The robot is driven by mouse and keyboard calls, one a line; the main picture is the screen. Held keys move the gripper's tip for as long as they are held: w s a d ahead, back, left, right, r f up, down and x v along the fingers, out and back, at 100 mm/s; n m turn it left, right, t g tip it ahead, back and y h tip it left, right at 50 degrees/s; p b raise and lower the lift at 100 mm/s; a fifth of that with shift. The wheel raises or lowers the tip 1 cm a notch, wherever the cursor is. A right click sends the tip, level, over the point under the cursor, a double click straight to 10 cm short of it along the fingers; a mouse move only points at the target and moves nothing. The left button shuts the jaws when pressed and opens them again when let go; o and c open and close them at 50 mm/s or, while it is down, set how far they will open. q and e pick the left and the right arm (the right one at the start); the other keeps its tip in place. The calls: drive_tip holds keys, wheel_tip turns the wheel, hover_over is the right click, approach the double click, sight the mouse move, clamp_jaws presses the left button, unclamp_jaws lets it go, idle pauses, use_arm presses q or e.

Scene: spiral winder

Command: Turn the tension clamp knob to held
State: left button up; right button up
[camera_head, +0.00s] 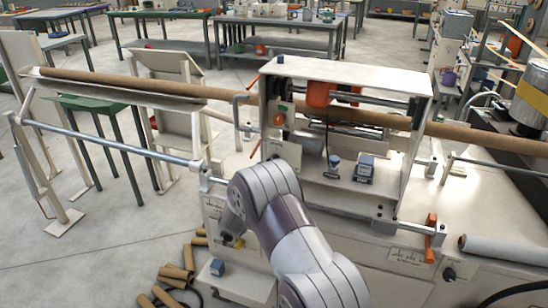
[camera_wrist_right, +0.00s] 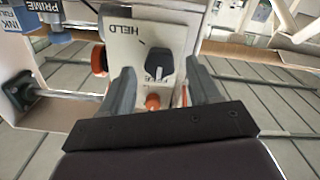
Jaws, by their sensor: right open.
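The tension clamp knob (camera_wrist_right: 158,60) is a small dark knob on a pale plate (camera_wrist_right: 182,40) in the right wrist view. The word HELD shows upside down on the plate, up and left of the knob. A second label, which seems to read FREE, is partly covered by the knob. My right gripper (camera_wrist_right: 158,72) is open, with one finger on each side of the knob in the picture; contact is not visible. In the head view my right arm hides its gripper, and I cannot make out the knob. My left gripper is not in view.
An orange-red round part (camera_wrist_right: 99,59) sits left of the plate, and a small orange part (camera_wrist_right: 152,102) lies below the knob. The winder's white frame (camera_head: 350,72) and long brown tube (camera_head: 130,85) stand beyond my arm. Cardboard tubes (camera_head: 175,274) lie on the floor.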

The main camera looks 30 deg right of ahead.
sight(276, 155)
drive_tip(key=x, duration=0.5)
drive_tip(key=shift+w+r, duration=0.1)
drive_tip(key=shift+w+d, duration=0.3)
drive_tip(key=shift+d, duration=0.15)
drive_tip(key=c, duration=1)
drive_tip(key=shift+c, duration=0.2)
